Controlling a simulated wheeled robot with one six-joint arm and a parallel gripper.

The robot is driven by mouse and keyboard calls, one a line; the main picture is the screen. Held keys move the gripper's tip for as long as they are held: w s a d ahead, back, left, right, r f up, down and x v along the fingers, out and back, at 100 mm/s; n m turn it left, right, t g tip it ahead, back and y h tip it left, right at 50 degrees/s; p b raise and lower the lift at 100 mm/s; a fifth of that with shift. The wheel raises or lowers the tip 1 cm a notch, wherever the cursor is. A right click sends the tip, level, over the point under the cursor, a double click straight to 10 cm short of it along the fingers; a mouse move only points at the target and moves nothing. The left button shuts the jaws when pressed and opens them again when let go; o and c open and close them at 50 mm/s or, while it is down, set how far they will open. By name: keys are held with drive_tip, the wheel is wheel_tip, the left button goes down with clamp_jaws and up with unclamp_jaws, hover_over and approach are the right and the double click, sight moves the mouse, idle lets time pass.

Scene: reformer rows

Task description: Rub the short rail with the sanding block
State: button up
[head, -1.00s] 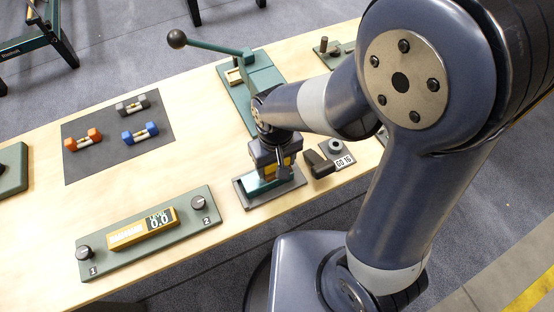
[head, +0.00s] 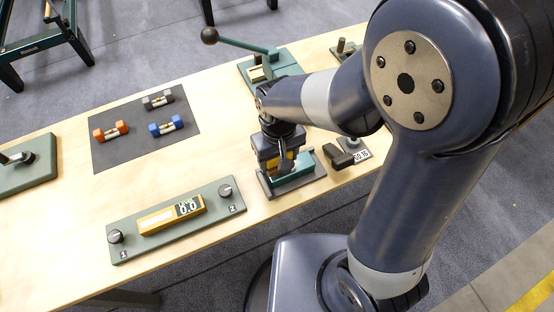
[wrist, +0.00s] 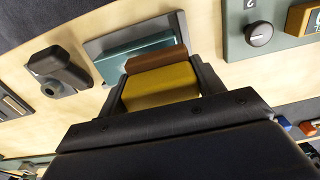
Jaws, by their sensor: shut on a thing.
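My gripper (wrist: 160,76) is shut on the sanding block (wrist: 160,88), a yellow block with a brown layer at its far side. The short rail (wrist: 137,57) is a teal bar on a grey plate (wrist: 98,48). In the wrist view the block's brown side overlaps the rail's near edge; I cannot tell whether they touch. In the head view my gripper (head: 282,163) is over the left part of the rail (head: 304,164), and its right part shows clear. The arm hides some of the block.
A green panel (head: 150,246) with two knobs and a yellow display stands left of the rail. A black-handled fixture (head: 346,155) is close on the right. A lever press (head: 272,65) stands behind. Dumbbell-shaped pieces lie on a dark mat (head: 112,150).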

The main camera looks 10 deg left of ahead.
wheel_tip(320, 180, up, 2)
drive_tip(key=shift+a+p, duration=0.1)
drive_tip(key=shift+p, duration=0.5)
drive_tip(key=shift+r+p, duration=1.4)
drive_tip(key=shift+r, duration=0.25)
